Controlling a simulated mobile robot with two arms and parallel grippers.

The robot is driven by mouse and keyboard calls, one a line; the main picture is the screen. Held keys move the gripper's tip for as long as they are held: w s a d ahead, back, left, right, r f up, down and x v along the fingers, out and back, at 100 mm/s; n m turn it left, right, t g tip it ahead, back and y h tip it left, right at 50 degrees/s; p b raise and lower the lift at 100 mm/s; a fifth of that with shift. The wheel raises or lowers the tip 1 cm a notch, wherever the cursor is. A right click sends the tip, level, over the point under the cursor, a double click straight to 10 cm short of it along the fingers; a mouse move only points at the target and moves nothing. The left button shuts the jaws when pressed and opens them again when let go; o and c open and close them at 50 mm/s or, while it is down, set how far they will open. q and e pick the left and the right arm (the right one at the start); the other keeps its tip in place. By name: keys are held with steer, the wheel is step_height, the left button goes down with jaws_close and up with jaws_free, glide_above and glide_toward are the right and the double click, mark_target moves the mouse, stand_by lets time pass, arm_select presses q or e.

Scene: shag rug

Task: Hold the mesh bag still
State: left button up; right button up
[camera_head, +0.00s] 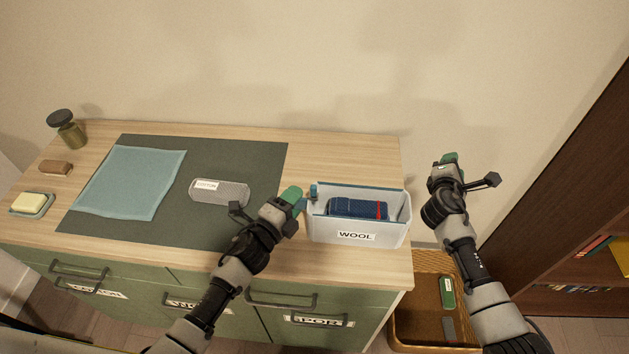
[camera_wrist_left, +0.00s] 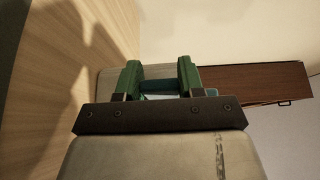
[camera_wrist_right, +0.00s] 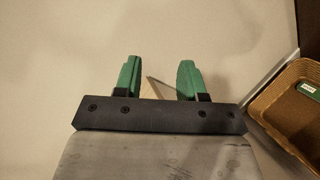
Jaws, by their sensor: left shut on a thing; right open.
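A grey, mesh-textured bag (camera_head: 228,194) with a white label, seemingly COTTON, lies on the dark mat. My left gripper (camera_head: 297,198) is to the right of this bag and apart from it. It is shut on the blue left end of the white WOOL box (camera_head: 372,235); a blue piece (camera_wrist_left: 158,86) shows between its green fingers in the left wrist view. The box stands on the cabinet top and holds a rolled dark blue item (camera_head: 350,208) with a red stripe. My right gripper (camera_head: 449,160) is open and empty, right of the cabinet; its fingers are apart in the right wrist view (camera_wrist_right: 158,80).
A light blue cloth (camera_head: 130,182) lies on the dark mat (camera_head: 255,160). A jar (camera_head: 70,132), a brown block (camera_head: 56,168) and a soap dish (camera_head: 40,208) are at the far left. A wicker basket (camera_head: 405,318) stands low right of the cabinet, before a dark bookcase (camera_head: 570,200).

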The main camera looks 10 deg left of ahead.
steer(key=a+r+n+t, duration=0.1)
steer(key=a+r+n, duration=0.1)
steer(key=a+r, duration=0.35)
steer(key=n+y, duration=0.3)
steer(key=n, duration=0.5)
glide_toward(313, 187)
steer(key=shift+g, duration=0.4)
steer(key=w+d, duration=1)
steer(key=shift+r, duration=0.35)
steer(key=s+a+r+n+g+y, duration=0.1)
steer(key=s+a+n+y, duration=0.3)
steer(key=s+a, duration=0.45)
steer(key=shift+n+h, duration=0.4)
steer(key=shift+h, duration=0.2)
steer(key=x, duration=1.1)
steer(key=shift+d+f, duration=0.15)
steer(key=shift+f, duration=0.1)
jaws_close()
